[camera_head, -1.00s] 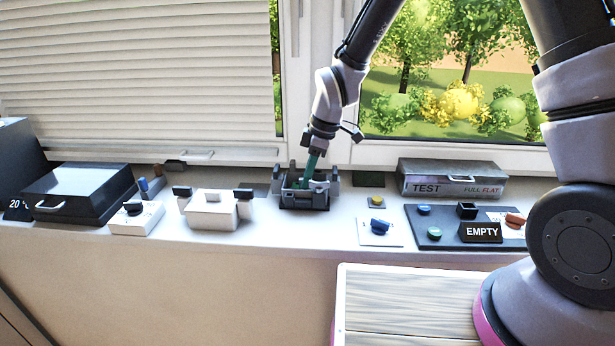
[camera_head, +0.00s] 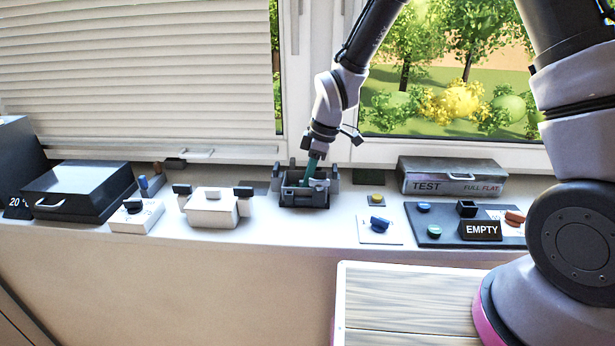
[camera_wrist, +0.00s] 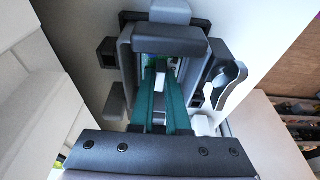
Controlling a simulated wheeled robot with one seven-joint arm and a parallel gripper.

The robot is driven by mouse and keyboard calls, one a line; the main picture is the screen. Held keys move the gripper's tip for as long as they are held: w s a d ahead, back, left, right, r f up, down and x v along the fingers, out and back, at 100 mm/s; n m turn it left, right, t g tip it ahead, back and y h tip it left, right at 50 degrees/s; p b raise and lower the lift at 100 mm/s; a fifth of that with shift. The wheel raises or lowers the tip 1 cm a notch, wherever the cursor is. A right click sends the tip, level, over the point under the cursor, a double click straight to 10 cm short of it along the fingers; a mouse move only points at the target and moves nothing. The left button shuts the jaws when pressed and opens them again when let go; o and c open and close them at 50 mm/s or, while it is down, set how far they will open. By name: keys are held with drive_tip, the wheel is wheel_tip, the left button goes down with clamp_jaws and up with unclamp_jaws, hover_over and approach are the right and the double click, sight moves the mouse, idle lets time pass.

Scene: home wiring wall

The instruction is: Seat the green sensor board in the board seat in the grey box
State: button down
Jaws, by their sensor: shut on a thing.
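The grey box (camera_head: 304,200) stands on the sill below the window, with its dark clamps around it. My gripper (camera_head: 309,178) points down into it, its teal fingers reaching inside the walls. In the wrist view the fingers (camera_wrist: 161,95) run side by side into the box's opening, and the box's rim (camera_wrist: 170,42) surrounds them. The gripper is shut on the green sensor board (camera_wrist: 149,64), of which only a small green part shows between the fingertips. The board seat is hidden by the fingers and walls, so I cannot tell whether the board touches it.
A white box with dark clamps (camera_head: 211,208) stands left of the grey box. A black lidded case (camera_head: 78,190) is farther left. A grey TEST case (camera_head: 452,178) and a dark panel with an EMPTY sign (camera_head: 480,231) are at right.

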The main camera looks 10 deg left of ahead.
drive_tip(key=shift+f, duration=0.25)
drive_tip(key=c, duration=0.8)
unclamp_jaws()
drive_tip(key=v, duration=1)
drive_tip(key=shift+r, duration=0.35)
drive_tip(key=shift+d, duration=0.1)
